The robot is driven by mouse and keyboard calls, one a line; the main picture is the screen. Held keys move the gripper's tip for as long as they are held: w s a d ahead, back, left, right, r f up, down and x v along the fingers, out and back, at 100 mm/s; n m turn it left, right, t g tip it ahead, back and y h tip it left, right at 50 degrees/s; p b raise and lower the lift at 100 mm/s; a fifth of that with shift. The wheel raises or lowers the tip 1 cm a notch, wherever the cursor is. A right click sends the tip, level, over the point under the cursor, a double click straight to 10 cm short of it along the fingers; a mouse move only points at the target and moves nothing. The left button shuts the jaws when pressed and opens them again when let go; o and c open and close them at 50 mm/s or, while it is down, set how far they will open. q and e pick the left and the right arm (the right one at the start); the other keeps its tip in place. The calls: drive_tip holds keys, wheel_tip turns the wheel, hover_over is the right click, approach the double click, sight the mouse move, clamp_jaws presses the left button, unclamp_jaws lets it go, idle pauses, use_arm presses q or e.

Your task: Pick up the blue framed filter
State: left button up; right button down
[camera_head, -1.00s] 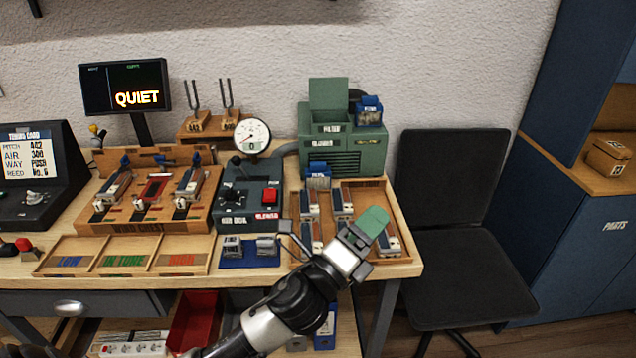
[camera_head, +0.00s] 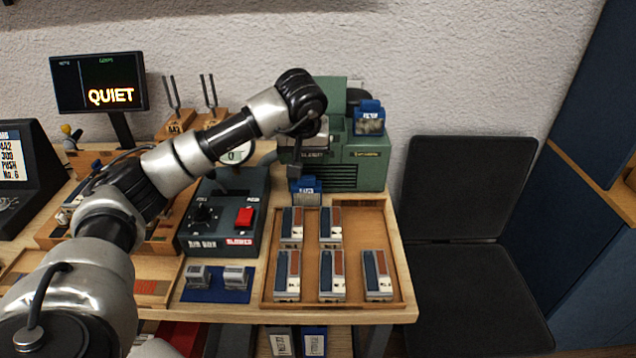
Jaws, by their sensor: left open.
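A blue framed piece with a grey-brown face and a white label, which looks like the blue framed filter (camera_head: 369,120), stands upright on the right of the green blower's top. A second blue labelled piece (camera_head: 308,192) stands at the blower's foot, behind the wooden tray. My left gripper (camera_head: 300,166) points down in front of the blower, just above this second piece in the picture. It is open, and I see nothing held in it. It is left of and lower than the blue piece on top. My right gripper is not in view.
The green blower (camera_head: 362,160) has its lid raised. The wooden tray (camera_head: 349,285) holds several small two-coloured blocks. The black control box (camera_head: 215,232) is left of the tray. My left arm covers much of the left bench. A black chair (camera_head: 455,190) stands at the right.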

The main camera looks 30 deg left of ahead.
sight(306, 180)
use_arm(q)
drive_tip(key=p+x, duration=0.1)
drive_tip(key=x, duration=0.8)
drive_tip(key=shift+s+d, duration=0.15)
drive_tip(key=shift+f, duration=0.3)
drive_tip(key=shift+c, duration=0.3)
drive_tip(key=c, duration=0.8)
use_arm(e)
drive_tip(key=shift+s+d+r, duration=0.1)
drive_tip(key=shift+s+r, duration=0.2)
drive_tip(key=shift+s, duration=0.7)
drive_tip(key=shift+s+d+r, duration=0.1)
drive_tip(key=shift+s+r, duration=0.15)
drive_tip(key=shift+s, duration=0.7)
use_arm(q)
drive_tip(key=shift+c, duration=0.2)
